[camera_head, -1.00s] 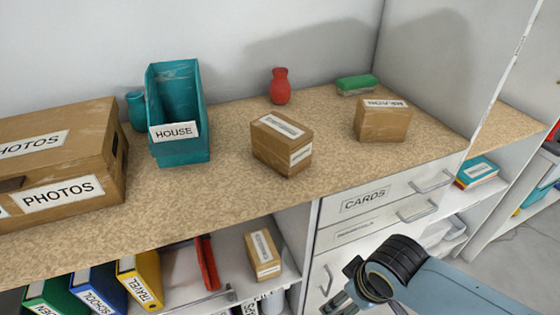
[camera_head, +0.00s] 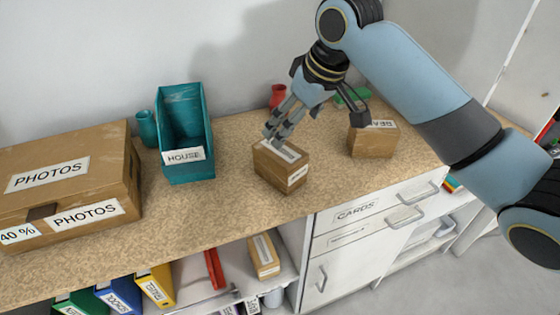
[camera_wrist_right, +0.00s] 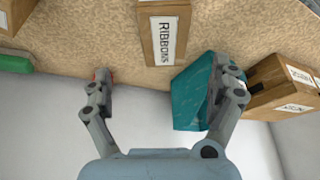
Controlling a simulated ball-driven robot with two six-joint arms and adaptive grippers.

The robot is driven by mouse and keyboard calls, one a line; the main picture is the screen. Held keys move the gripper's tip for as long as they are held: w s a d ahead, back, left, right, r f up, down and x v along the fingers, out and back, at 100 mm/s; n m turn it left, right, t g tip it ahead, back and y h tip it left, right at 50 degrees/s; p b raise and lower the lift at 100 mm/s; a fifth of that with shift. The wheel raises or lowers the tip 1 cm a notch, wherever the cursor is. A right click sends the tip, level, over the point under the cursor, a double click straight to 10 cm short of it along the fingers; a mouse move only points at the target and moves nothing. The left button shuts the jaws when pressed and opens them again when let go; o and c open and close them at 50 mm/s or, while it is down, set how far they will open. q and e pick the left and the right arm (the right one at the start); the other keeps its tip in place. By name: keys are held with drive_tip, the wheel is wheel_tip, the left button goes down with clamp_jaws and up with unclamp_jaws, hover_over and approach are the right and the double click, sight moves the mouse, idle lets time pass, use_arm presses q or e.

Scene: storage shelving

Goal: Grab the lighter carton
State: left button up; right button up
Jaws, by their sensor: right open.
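Two small brown cardboard cartons with white labels stand on the countertop. The middle carton (camera_head: 281,172) is right of the teal holder; its label reads RIBBONS in the right wrist view (camera_wrist_right: 147,38). Which carton is lighter in weight cannot be seen. My right gripper (camera_head: 317,127) is open and empty, above and behind the middle carton; its spread fingers also show in the wrist view (camera_wrist_right: 160,88). Whether a fingertip touches the carton is unclear. My left gripper is not in view.
The teal HOUSE holder (camera_head: 186,128) and large PHOTOS box (camera_head: 62,180) stand left. A teal vase (camera_head: 147,129), red vase (camera_head: 277,93) and green object (camera_head: 352,96) stand near the wall. Another carton (camera_head: 262,258) lies on the lower shelf. The front counter strip is clear.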

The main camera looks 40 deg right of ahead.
sight(282, 151)
drive_tip(key=x, duration=0.8)
drive_tip(key=p+x, duration=0.1)
drive_tip(key=x, duration=0.1)
drive_tip(key=shift+a+f, duration=0.15)
drive_tip(key=shift+a, duration=0.25)
drive_tip(key=shift+s, duration=0.1)
drive_tip(key=shift+f, duration=0.25)
drive_tip(key=c, duration=1.3)
